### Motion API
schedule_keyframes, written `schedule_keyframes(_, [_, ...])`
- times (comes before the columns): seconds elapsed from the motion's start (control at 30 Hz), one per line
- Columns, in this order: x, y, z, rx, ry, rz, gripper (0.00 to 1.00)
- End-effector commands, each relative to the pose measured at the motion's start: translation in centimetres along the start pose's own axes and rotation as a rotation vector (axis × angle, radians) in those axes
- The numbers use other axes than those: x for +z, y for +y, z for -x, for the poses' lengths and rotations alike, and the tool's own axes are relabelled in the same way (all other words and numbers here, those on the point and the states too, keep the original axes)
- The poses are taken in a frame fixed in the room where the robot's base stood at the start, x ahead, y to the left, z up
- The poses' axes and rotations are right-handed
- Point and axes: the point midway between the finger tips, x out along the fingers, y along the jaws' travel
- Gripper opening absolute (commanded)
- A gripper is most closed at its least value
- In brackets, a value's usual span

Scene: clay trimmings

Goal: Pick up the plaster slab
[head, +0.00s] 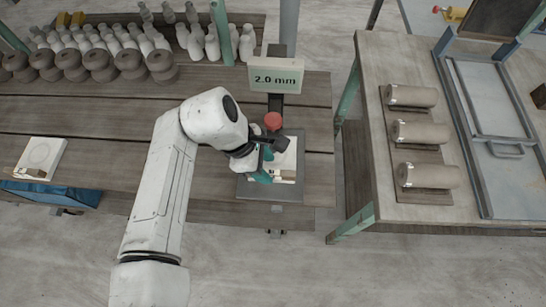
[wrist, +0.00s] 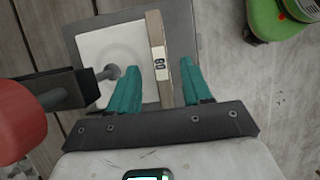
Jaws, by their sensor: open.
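A white plaster slab (head: 287,152) lies on a grey plate (head: 258,189) under a gauge with a red knob (head: 273,121). In the wrist view the slab (wrist: 97,47) shows a beige edge strip (wrist: 158,45) with a dark number on it. My gripper (head: 266,166) is low over the slab's near part. In the wrist view my gripper (wrist: 160,65) is open, with one teal finger on each side of the strip. I cannot tell whether they touch it. The arm hides part of the slab in the head view.
The gauge display (head: 277,77) reads 2.0 mm. Its red knob (wrist: 20,120) and dark arm (wrist: 68,90) are close to my gripper's left. Another white slab (head: 40,157) lies at the left. Bottles (head: 212,44) and clay rolls (head: 420,134) are farther off.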

Motion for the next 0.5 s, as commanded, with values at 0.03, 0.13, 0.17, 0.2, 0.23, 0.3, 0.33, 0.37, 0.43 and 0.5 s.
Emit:
schedule_keyframes(0.03, [0.1, -0.1, -0.7, -0.002, -0.001, 0.001, 0.49])
schedule_keyframes(0.13, [0.1, -0.1, -2.0, -0.001, -0.001, 0.001, 0.49])
schedule_keyframes(0.17, [0.1, -0.1, -2.3, -0.001, -0.001, 0.0, 0.49])
schedule_keyframes(0.2, [0.1, -0.1, -2.5, 0.0, 0.0, 0.0, 0.49])
schedule_keyframes(0.23, [0.0, -0.1, -2.6, 0.0, 0.001, -0.001, 0.49])
schedule_keyframes(0.3, [0.0, -0.1, -2.6, 0.0, 0.001, -0.001, 0.49])
schedule_keyframes(0.33, [0.0, -0.1, -2.6, 0.0, 0.001, -0.001, 0.49])
schedule_keyframes(0.37, [0.0, -0.1, -2.6, 0.0, 0.001, -0.001, 0.49])
schedule_keyframes(0.43, [0.0, -0.1, -2.6, 0.0, 0.001, -0.001, 0.49])
schedule_keyframes(0.5, [0.0, -0.1, -2.6, 0.0, 0.001, -0.001, 0.49])
